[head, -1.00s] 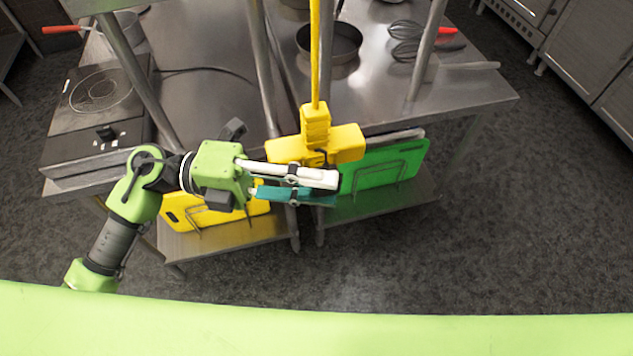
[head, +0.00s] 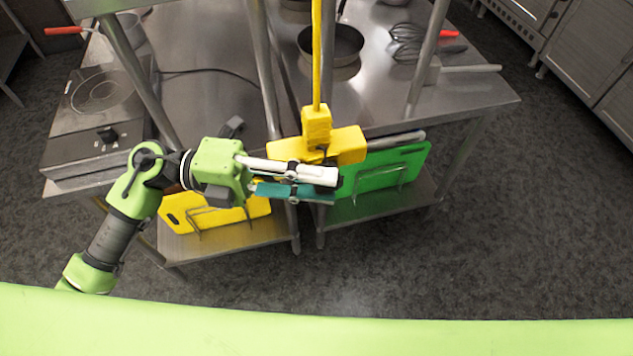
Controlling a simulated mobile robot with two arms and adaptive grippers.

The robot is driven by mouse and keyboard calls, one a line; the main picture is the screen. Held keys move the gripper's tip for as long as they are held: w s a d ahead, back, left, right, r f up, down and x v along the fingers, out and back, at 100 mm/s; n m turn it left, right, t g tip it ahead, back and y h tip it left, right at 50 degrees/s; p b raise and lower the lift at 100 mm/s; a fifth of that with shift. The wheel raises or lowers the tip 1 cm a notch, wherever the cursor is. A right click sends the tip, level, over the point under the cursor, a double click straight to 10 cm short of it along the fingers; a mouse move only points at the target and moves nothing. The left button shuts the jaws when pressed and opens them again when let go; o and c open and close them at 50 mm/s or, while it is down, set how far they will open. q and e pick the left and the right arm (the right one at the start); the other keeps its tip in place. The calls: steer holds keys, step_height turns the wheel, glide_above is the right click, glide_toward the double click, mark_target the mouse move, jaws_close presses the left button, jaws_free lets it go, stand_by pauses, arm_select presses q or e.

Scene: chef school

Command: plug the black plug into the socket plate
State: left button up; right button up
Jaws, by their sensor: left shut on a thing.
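A yellow socket block (head: 345,146) hangs from a yellow cord over the table's front edge; it is the only thing here that looks like the socket plate. My left gripper (head: 333,186), with one white and one teal finger, is just below and in front of the block in the picture. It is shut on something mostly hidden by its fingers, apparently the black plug. A small dark piece shows between the white finger and the block's underside. Whether the plug touches or sits in the block cannot be told. My right gripper is out of view.
The steel table (head: 215,100) has upright metal posts close behind the block. A hot plate (head: 98,112) with a black cable (head: 210,70) stands at left. A pan (head: 330,47) and whisks (head: 410,42) lie behind. Yellow (head: 180,212) and green (head: 412,160) boards stand on the lower shelf.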

arm_select(q)
steer(key=shift+w, duration=0.25)
steer(key=o, duration=1.2)
steer(key=shift+a, duration=0.1)
steer(key=shift+c, duration=0.2)
steer(key=shift+w, duration=0.1)
